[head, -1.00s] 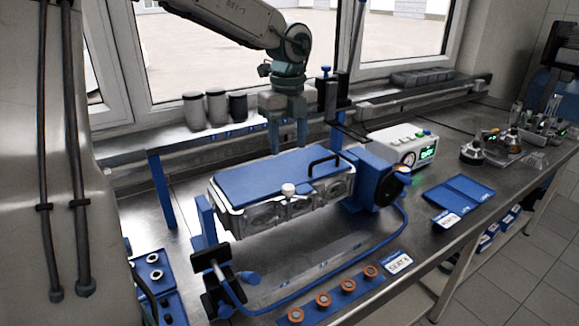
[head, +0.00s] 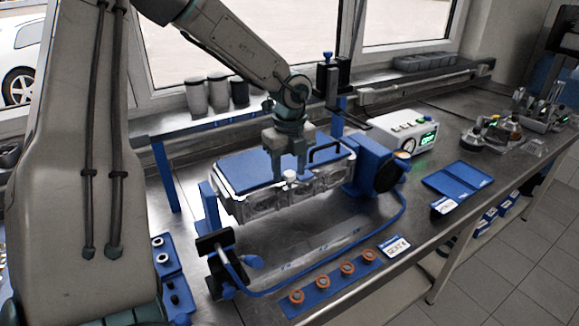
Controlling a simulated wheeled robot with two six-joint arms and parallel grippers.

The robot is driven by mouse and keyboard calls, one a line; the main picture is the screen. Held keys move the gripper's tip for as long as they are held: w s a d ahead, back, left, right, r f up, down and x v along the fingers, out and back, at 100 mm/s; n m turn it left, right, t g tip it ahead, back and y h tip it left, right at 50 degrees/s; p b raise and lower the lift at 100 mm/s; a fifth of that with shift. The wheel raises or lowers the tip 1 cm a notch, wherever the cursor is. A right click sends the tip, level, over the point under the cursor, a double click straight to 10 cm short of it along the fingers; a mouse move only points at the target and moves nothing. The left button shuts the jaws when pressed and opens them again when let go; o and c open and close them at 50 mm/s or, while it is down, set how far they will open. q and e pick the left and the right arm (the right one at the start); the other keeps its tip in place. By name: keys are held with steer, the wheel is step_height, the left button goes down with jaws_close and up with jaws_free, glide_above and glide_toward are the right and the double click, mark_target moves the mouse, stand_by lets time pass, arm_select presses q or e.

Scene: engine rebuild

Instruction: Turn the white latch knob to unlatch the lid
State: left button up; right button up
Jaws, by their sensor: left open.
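The engine block stands on a blue stand with its blue lid (head: 240,171) on top, looking closed. The white latch knob (head: 289,176) is at the lid's front edge, near the middle. A black handle (head: 326,149) is on the lid's right part. My left gripper (head: 288,170) is open and points down over the lid, its fingertips close above and behind the knob. Whether a finger touches the knob I cannot tell. My right gripper is not in view.
A blue strip with several orange-brown rings (head: 347,268) lies in front. A blue tray with small parts (head: 170,268) is at the left. The white box with a green display (head: 404,133) and a blue folder (head: 458,181) are at the right. Dark cups (head: 218,92) stand behind.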

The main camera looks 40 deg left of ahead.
arm_select(q)
steer(key=shift+c, duration=0.7)
steer(key=c, duration=0.8)
steer(key=shift+f+m+b, duration=0.2)
steer(key=shift+m+b, duration=0.1)
steer(key=shift+b, duration=0.55)
steer(key=shift+c, duration=0.2)
steer(key=m+b, duration=0.3)
steer(key=b, duration=0.1)
steer(key=shift+m+b, duration=0.7)
steer(key=shift+b, duration=0.25)
steer(key=shift+m+b, duration=0.3)
steer(key=shift+m, duration=0.2)
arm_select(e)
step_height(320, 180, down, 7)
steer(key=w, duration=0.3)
arm_select(q)
steer(key=shift+r+m+b, duration=0.25)
steer(key=shift+m+b, duration=0.55)
steer(key=shift+m, duration=0.7)
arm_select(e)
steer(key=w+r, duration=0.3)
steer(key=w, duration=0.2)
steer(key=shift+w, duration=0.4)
arm_select(q)
steer(key=o, duration=1)
